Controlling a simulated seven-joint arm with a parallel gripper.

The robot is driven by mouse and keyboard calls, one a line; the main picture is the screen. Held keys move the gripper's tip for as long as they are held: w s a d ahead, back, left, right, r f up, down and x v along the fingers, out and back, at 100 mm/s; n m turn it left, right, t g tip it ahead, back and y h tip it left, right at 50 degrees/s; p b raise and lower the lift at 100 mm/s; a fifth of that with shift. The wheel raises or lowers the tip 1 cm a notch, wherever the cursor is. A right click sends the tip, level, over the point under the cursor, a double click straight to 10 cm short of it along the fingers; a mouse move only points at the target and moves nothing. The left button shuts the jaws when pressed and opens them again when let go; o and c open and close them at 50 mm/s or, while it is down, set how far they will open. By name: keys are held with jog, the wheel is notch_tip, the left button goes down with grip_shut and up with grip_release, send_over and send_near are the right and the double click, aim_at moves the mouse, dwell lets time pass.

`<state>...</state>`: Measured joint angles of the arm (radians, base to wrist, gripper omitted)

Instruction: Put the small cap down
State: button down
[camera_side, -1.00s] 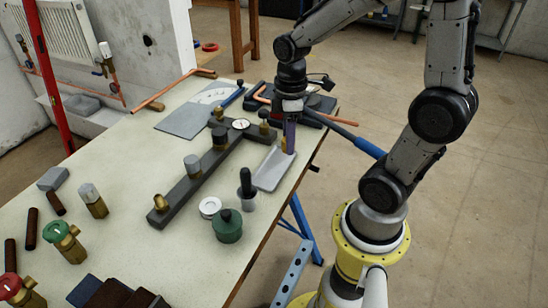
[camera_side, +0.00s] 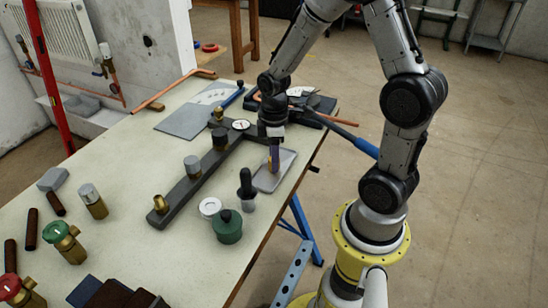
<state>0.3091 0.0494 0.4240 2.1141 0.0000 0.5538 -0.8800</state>
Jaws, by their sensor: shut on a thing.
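My gripper (camera_side: 273,168) points down over the grey tray (camera_side: 264,187) near the table's right edge. It is shut on a small brass-coloured piece, which I take for the small cap (camera_side: 268,163). The fingers hide most of the cap. The fingertips are low at the tray's left part; whether the cap touches the tray floor I cannot tell.
A dark manifold bar (camera_side: 185,190) with brass and grey fittings lies left of the tray. A black-handled tool (camera_side: 246,184), a white ring (camera_side: 210,207) and a green pot (camera_side: 228,227) stand in front. A blue-handled tool (camera_side: 366,148) sticks out past the table's edge.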

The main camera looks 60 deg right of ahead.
jog(key=shift+f, duration=0.15)
jog(key=c, duration=0.5)
grip_release()
notch_tip(320, 180, up, 12)
jog(key=s+a+r+m+t, duration=0.5)
jog(key=s+a, duration=0.4)
jog(key=s, duration=0.2)
notch_tip(320, 180, up, 2)
jog(key=shift+s+r+m+t, duration=0.1)
jog(key=shift+s+m+t, duration=0.25)
jog(key=shift+m, duration=0.45)
